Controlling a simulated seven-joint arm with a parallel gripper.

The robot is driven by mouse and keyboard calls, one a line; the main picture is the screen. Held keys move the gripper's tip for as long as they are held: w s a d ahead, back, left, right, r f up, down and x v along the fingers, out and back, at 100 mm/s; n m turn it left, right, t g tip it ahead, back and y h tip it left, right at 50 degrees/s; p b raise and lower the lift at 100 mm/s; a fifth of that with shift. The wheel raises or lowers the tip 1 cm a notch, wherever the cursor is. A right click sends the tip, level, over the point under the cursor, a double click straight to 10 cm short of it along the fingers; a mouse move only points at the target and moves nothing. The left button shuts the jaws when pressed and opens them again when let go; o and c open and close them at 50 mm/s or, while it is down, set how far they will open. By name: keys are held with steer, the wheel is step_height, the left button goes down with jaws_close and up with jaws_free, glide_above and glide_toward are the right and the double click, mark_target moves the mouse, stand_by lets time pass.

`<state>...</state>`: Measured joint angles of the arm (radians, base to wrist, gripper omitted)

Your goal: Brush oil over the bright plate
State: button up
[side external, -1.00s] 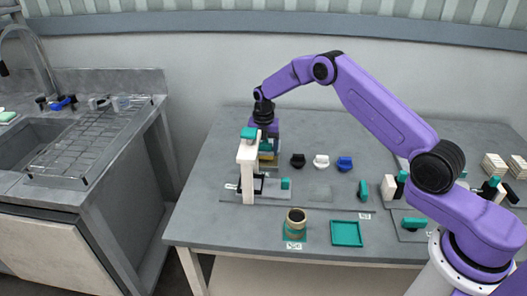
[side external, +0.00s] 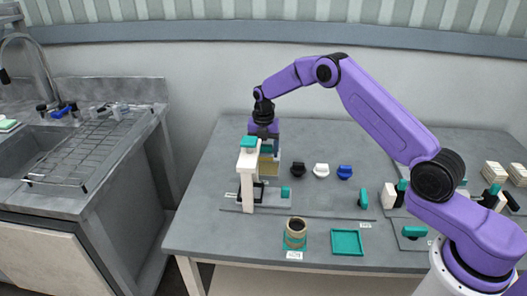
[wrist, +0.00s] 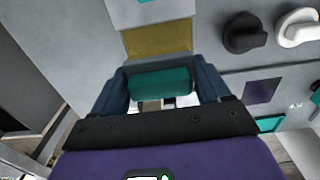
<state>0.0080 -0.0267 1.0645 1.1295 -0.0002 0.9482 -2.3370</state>
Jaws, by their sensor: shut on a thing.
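My gripper (side external: 264,146) is shut on a teal handle (wrist: 160,84), which lies crosswise between the fingers in the wrist view. I take this to be the brush; its working end is not clearly visible. The gripper is above the left part of the table, just behind a white post with a teal top (side external: 248,163). A yellow, gold-coloured plate (wrist: 157,40) shows just beyond the fingers in the wrist view. In the side view it shows yellow (side external: 267,168) below the gripper, partly hidden by the post. I cannot tell whether the brush touches it.
A round brown pot (side external: 295,240) stands on a teal mat in front. A teal tray (side external: 347,242) lies to its right. Black (side external: 298,169), white (side external: 321,170) and blue (side external: 344,172) knobs sit right of the gripper. Bare table lies behind them.

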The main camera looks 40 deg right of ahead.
step_height(320, 180, up, 18)
glide_above(325, 204)
steer(key=w+a, duration=0.4)
step_height(325, 204, down, 17)
steer(key=shift+d+f, duration=0.15)
steer(key=shift+f, duration=1.3)
steer(key=shift+d+f, duration=0.1)
steer(key=shift+f, duration=1.35)
steer(key=shift+f, duration=0.5)
steer(key=shift+s, duration=0.1)
steer(key=shift+s+d+r, duration=0.1)
steer(key=shift+s+d, duration=1.7)
